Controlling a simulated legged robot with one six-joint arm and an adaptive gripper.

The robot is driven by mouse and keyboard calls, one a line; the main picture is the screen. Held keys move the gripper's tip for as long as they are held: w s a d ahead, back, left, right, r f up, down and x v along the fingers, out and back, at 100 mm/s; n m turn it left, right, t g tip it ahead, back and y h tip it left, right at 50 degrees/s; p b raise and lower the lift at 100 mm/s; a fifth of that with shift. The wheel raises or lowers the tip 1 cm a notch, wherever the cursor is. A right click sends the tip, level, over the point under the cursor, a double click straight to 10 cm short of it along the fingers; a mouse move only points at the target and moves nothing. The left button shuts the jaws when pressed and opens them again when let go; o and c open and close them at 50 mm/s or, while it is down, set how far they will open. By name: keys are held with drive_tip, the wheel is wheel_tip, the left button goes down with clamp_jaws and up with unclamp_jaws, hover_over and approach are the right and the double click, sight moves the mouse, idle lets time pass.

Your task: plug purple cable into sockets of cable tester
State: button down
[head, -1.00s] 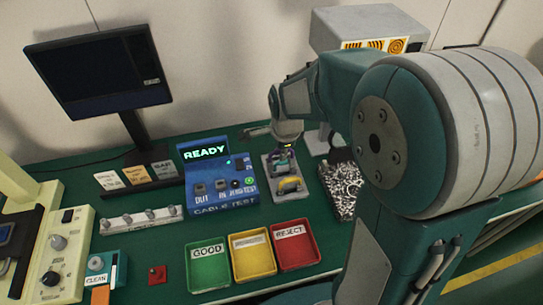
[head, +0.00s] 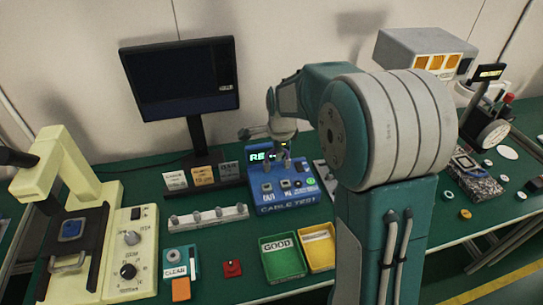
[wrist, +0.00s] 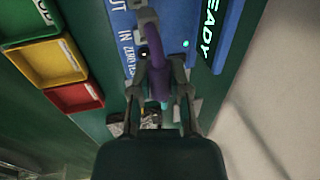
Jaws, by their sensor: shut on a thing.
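The blue cable tester (head: 288,204) stands on the green bench, its lit display partly covered by my gripper (head: 272,153), which hangs above the tester's rear. In the wrist view my gripper (wrist: 161,95) is shut on the purple cable (wrist: 154,48), which bends between the fingers over the blue tester (wrist: 176,14). A grey plug end (wrist: 147,15) shows at the top of the cable, near the OUT lettering. I cannot tell whether it touches a socket. The other end is hidden by the fingers. The tester's dark sockets (head: 267,187) show on its face.
The green GOOD bin (head: 283,262) and yellow bin (head: 319,247) sit in front of the tester. A grey rail with several knobs (head: 208,216) lies to its left, below a monitor (head: 181,78).

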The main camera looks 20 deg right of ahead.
drive_tip(key=shift+d, duration=0.8)
drive_tip(key=shift+a+f, duration=0.95)
drive_tip(key=shift+a, duration=0.3)
drive_tip(key=x, duration=0.3)
drive_tip(key=shift+s+d+f, duration=0.1)
drive_tip(key=shift+s+f, duration=0.25)
drive_tip(key=shift+f, duration=0.15)
drive_tip(key=shift+d, duration=0.5)
drive_tip(key=shift+a, duration=0.45)
drive_tip(key=shift+d, duration=0.45)
